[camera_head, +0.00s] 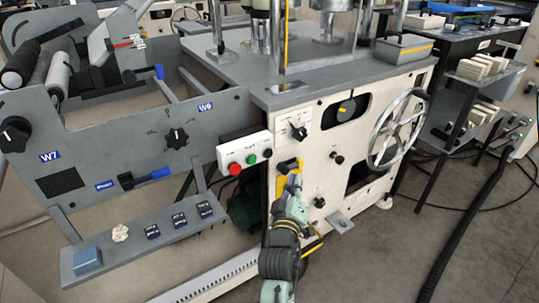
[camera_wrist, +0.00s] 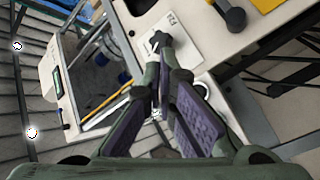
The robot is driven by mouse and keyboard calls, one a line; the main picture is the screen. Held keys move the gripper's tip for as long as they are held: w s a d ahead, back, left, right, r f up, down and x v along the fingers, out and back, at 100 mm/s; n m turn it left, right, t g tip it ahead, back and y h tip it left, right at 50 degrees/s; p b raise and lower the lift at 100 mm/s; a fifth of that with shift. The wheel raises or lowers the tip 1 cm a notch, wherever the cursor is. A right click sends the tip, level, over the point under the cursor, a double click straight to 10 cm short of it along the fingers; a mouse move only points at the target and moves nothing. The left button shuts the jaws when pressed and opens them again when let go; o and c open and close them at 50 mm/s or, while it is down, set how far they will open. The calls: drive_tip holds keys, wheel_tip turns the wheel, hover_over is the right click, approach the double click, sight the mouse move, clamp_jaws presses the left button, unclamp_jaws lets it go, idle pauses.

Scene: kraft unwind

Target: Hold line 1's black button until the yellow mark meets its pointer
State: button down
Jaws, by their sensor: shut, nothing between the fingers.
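A small white button box (camera_head: 245,151) is on the grey frame, left of the cream machine front. It carries a red button (camera_head: 235,169), a green button (camera_head: 251,159) and a black button (camera_head: 267,153). My gripper (camera_head: 294,190) is shut and empty in front of the machine, below and right of the box, touching no button. In the wrist view its purple-padded fingers (camera_wrist: 168,78) point toward a black knob (camera_wrist: 160,42) on a pale panel. A yellow streak (camera_head: 343,110) shows on a dark round part in the machine's window. I cannot make out its pointer or a line number.
A yellow plate with a black handle (camera_head: 287,167) is close behind my gripper. Black knobs (camera_head: 298,131) and a spoked handwheel (camera_head: 398,129) are on the machine front. A grey shelf (camera_head: 144,238) stands lower left. Floor to the right has dark cables.

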drive_tip(key=shift+a, duration=0.1)
drive_tip(key=w+a+b, duration=0.3)
drive_tip(key=w+a, duration=0.2)
drive_tip(key=w, duration=0.2)
drive_tip(key=shift+w+a, duration=0.1)
idle(1.5)
drive_tip(key=shift+w+a, duration=0.2)
drive_tip(key=shift+w, duration=0.1)
drive_tip(key=shift+w+a+b, duration=0.35)
drive_tip(key=shift+w, duration=0.05)
idle(2.5)
drive_tip(key=shift+s+d, duration=0.15)
idle(0.9)
drive_tip(key=shift+s+d+p, duration=0.35)
drive_tip(key=shift+s+d, duration=0.1)
drive_tip(key=shift+s, duration=0.15)
drive_tip(key=shift+s+d+p, duration=0.55)
drive_tip(key=shift+s+d, duration=0.2)
drive_tip(key=shift+s, duration=0.3)
drive_tip(key=shift+s+d+p, duration=0.5)
drive_tip(key=shift+s+d, duration=0.25)
drive_tip(key=shift+s, duration=0.25)
